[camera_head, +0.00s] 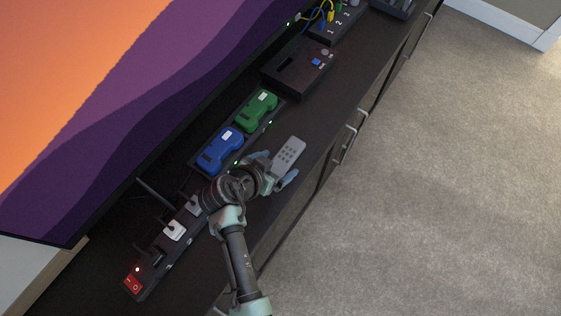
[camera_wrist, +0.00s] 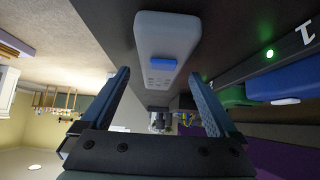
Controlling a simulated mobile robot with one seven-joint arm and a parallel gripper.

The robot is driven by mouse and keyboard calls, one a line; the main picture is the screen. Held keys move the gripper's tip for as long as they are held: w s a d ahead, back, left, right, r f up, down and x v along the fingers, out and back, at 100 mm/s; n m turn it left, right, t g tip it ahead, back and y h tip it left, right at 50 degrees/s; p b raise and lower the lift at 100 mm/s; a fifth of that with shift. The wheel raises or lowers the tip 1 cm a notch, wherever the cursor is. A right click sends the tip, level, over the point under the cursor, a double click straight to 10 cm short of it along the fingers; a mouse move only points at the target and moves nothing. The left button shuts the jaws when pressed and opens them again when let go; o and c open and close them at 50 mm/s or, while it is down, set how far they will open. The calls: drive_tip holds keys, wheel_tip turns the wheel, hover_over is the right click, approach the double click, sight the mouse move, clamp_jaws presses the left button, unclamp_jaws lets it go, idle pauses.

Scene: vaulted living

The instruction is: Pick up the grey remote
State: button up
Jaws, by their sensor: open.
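The grey remote (camera_head: 289,153) lies on the dark cabinet top near its front edge, dark buttons facing up. In the wrist view the remote (camera_wrist: 167,45) appears large at the top, with a blue patch on it. My gripper (camera_head: 276,168) is at the remote's near end, one blue finger on either side of it. In the wrist view my gripper (camera_wrist: 159,76) is open, with its fingers spread wider than the remote. The fingers do not appear closed on it. Whether either finger touches it cannot be told.
A power strip (camera_head: 149,272) with plugs, a black box (camera_head: 298,68) and a large screen (camera_head: 110,90) stand nearby. Carpeted floor (camera_head: 430,190) is open beyond the cabinet's front.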

drive_tip(key=shift+w+d+f, duration=0.15)
drive_tip(key=shift+w+f, duration=0.05)
drive_tip(key=shift+f, duration=0.05)
drive_tip(key=shift+c, duration=0.3)
drive_tip(key=c, duration=1.4)
clamp_jaws()
drive_tip(key=shift+r, duration=0.15)
